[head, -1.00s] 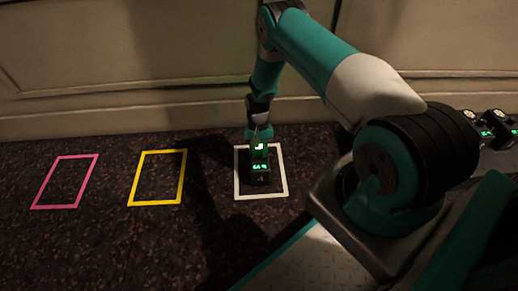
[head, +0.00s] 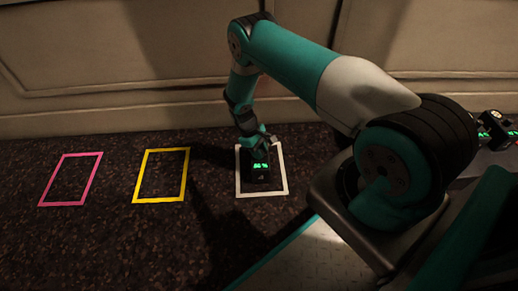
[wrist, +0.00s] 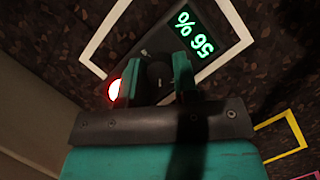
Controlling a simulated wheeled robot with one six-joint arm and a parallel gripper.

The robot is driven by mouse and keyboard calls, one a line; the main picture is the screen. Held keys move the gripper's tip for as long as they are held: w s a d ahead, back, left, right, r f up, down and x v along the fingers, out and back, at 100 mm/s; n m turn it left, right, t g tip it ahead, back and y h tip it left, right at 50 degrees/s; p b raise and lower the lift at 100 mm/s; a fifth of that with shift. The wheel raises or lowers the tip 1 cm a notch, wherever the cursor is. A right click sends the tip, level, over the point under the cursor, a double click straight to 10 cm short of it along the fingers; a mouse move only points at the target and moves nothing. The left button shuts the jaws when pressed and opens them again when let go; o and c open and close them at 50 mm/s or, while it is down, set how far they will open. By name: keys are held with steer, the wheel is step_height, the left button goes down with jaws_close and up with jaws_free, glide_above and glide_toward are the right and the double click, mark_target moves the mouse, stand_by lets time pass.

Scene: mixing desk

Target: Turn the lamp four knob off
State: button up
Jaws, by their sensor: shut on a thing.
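A small black dimmer unit (head: 263,176) stands inside the white square outline on the dark speckled desk. Its green display (head: 260,166) is lit. In the wrist view the display (wrist: 194,34) is upside down and seems to read 56 %. The round black knob (wrist: 159,73) sits between the fingers of my gripper (wrist: 157,80), which is shut on it. A red light (wrist: 115,90) glows beside the left finger. In the head view my gripper (head: 257,143) reaches down onto the back of the unit and hides the knob.
The white outline (head: 286,180) surrounds the unit. Yellow (head: 134,180) and pink (head: 48,178) outlines to the left are empty. Other units with green displays (head: 486,135) stand at the far right. A panelled wall (head: 120,70) rises behind the desk.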

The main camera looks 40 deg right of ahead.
steer(key=n, duration=0.2)
steer(key=n+h+p, duration=0.1)
steer(key=n, duration=0.1)
steer(key=shift+r+t+h, duration=0.1)
steer(key=shift+t+h, duration=0.2)
steer(key=shift+t, duration=0.1)
steer(key=shift+n+t+h+p, duration=0.35)
steer(key=shift+n+p, duration=0.2)
steer(key=shift+n, duration=0.95)
steer(key=shift+s+a, duration=0.1)
steer(key=o, duration=0.9)
steer(key=p+v, duration=0.6)
steer(key=v, duration=1.1)
steer(key=shift+s+r+p, duration=0.1)
steer(key=shift+p, duration=0.3)
